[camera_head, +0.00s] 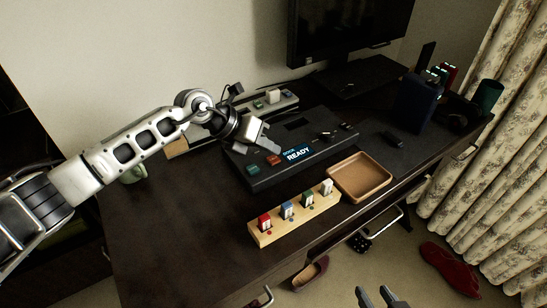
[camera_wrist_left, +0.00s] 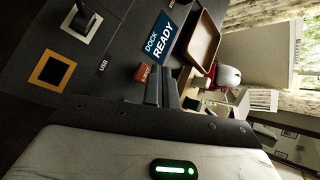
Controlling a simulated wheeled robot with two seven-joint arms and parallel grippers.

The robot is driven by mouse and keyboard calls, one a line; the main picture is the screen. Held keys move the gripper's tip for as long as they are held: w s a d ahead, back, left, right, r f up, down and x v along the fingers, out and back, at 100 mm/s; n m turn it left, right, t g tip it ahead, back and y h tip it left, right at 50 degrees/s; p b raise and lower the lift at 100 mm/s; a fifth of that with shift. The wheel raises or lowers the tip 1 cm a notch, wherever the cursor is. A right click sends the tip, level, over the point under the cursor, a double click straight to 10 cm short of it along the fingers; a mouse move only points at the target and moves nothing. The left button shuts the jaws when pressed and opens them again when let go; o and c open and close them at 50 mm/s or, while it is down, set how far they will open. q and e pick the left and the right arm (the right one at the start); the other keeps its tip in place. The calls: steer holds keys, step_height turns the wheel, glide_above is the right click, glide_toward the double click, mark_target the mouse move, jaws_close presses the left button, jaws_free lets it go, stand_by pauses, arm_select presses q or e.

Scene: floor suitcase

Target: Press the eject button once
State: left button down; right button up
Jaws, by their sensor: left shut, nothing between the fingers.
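A black dock (camera_head: 285,178) lies on the dark desk, its screen (camera_head: 297,153) reading "DOCK READY". A red button (camera_head: 273,160) and a green button (camera_head: 253,168) sit left of the screen. I cannot read which is the eject button. My left gripper (camera_head: 268,147) is shut and empty, just above the dock behind the red button. In the left wrist view the red button (camera_wrist_left: 141,73) shows beside the shut fingertips (camera_wrist_left: 160,70); contact cannot be told. The screen (camera_wrist_left: 160,38) also shows there. My right gripper (camera_head: 378,294) is open and empty at the bottom edge, away from the dock.
A wooden block (camera_head: 294,218) with several coloured sticks stands in front of the dock. A brown tray (camera_head: 360,177) is at its right. Behind are a strip with small devices (camera_head: 283,105) and a monitor (camera_head: 345,30). The desk's front left is clear.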

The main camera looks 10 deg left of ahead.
mark_target(268, 160)
arm_select(q)
steer(key=shift+f, duration=0.15)
steer(key=shift+f, duration=0.3)
steer(key=shift+f+b, duration=0.45)
steer(key=shift+b, duration=0.05)
stand_by(0.5)
stand_by(0.3)
steer(key=shift+r+p, duration=0.75)
steer(key=shift+r, duration=0.15)
steer(key=shift+r, duration=0.1)
step_height(268, 160, up, 5)
steer(key=p, duration=0.4)
stand_by(0.5)
